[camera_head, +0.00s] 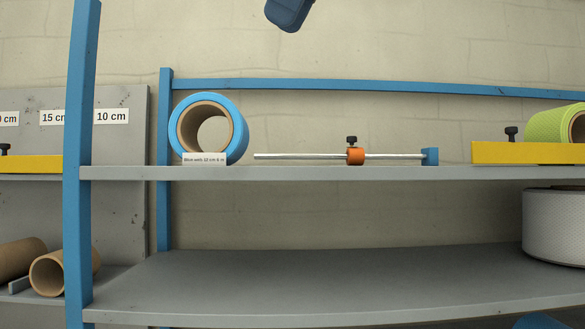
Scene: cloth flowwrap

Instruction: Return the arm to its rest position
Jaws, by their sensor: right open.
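A blue rounded piece, which looks like part of my right arm (540,321), shows at the bottom right edge, below the lower shelf. The fingers of my right gripper do not show clearly; nothing is seen held there. My left gripper is not in view. A dark blue rounded piece (289,14) reaches in from the top edge, in front of the wall; I cannot tell what it belongs to.
The upper shelf (300,173) carries a blue roll (238,130), a metal rod with an orange clamp (355,156), and a yellow bar (500,153) beside a green roll (548,123). The lower shelf (300,285) is mostly bare, with a white roll (560,225) at right. Cardboard tubes (48,275) lie left.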

